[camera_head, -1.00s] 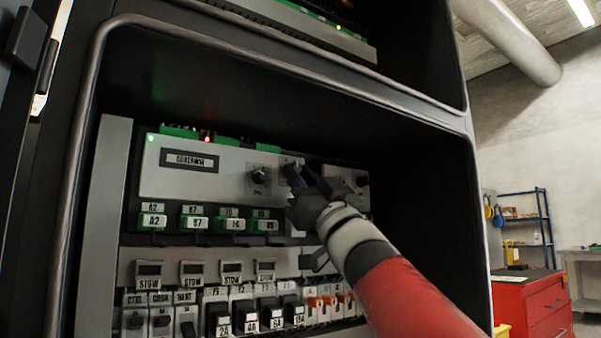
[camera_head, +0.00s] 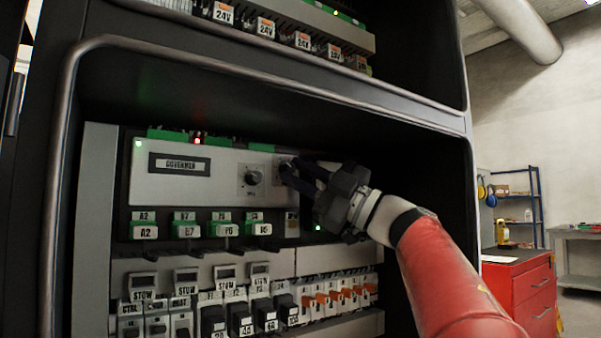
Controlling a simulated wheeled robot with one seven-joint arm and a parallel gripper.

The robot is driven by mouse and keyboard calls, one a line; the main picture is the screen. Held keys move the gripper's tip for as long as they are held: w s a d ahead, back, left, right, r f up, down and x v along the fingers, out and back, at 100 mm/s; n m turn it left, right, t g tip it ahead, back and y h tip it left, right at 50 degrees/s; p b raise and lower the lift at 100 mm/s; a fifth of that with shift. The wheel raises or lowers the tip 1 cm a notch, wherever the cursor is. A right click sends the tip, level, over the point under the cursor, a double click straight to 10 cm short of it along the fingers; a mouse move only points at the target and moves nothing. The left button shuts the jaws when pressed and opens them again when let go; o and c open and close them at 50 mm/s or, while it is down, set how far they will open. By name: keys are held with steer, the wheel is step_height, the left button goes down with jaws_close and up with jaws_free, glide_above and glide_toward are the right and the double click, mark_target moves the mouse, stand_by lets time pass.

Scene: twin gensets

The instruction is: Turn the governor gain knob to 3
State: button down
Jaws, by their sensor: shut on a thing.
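The grey governor panel (camera_head: 223,162) is in the upper part of the open cabinet bay, with a dark label plate at its left. One dark knob (camera_head: 251,177) on it stands free, left of my gripper. My gripper (camera_head: 287,170) comes in from the right with its dark fingers shut on the governor gain knob, just right of the free knob. The fingers cover most of the gripped knob, and its scale and pointer setting cannot be read.
Green terminal plugs (camera_head: 186,229) sit below the panel, with grey meters and a row of breakers (camera_head: 240,318) further down. The cabinet's frame edge (camera_head: 300,88) borders the bay. A red tool cabinet (camera_head: 520,290) stands outside at right.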

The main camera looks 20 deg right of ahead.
steer(key=shift+n+g, duration=0.3)
steer(key=shift+n, duration=0.1)
steer(key=c, duration=1.3)
jaws_free()
steer(key=b+v, duration=0.1)
steer(key=v, duration=0.6)
steer(key=shift+s+d+f+b, duration=0.1)
steer(key=shift+s+d+b, duration=0.1)
steer(key=shift+d+b, duration=0.15)
